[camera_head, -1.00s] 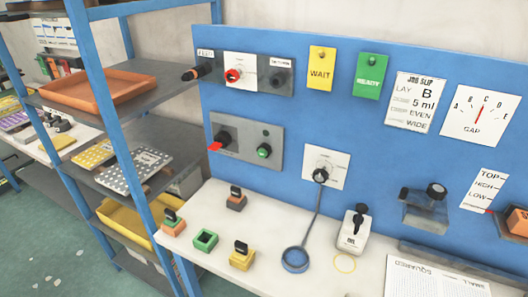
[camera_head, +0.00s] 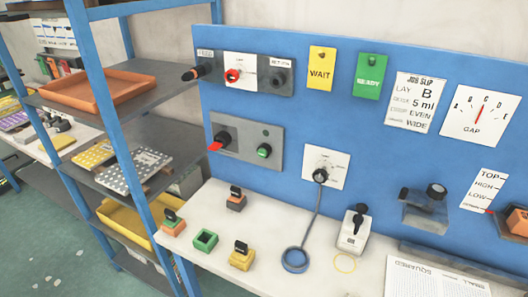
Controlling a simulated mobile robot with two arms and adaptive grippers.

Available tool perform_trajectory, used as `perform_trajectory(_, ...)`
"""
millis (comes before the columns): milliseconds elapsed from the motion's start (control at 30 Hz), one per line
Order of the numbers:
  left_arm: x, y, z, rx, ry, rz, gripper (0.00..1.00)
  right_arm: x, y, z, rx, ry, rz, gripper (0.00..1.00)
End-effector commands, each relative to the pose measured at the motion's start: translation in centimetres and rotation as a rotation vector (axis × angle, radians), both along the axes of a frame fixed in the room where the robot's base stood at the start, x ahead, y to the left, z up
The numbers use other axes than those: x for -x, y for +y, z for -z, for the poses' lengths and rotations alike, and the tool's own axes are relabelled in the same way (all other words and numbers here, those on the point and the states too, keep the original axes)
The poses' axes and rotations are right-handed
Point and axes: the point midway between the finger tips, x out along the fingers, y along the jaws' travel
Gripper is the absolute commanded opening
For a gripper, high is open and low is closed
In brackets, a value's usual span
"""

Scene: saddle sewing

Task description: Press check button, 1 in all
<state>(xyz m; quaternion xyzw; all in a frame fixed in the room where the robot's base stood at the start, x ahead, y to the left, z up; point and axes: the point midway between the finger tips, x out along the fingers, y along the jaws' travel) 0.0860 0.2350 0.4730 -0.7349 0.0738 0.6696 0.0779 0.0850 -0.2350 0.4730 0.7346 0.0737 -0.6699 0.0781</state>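No button with a legible "check" label shows. A grey control panel (camera_head: 243,137) on the blue board carries a green push button (camera_head: 264,151), a dark knob with a red pointer (camera_head: 216,146) and a small dark round part above the button. A second grey panel (camera_head: 267,88) above it holds a red knob (camera_head: 233,76) on a white plate, with dark knobs at either side. Their small labels are too blurred to read surely. Neither of my grippers is in view, and nothing touches the panels.
A shelf rack with an orange tray (camera_head: 99,92) stands at left. WAIT (camera_head: 320,69) and READY (camera_head: 369,76) cards hang on the board.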

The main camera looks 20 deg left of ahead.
Motion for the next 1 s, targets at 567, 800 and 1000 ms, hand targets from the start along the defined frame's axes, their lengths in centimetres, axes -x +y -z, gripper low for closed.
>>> perform_trajectory(567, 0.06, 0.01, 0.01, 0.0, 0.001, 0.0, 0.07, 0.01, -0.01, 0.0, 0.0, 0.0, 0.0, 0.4)
perform_trajectory(800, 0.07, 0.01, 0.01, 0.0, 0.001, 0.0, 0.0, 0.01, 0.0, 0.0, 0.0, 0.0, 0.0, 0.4)
perform_trajectory(1000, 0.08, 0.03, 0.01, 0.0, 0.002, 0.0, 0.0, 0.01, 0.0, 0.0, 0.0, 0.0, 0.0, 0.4)
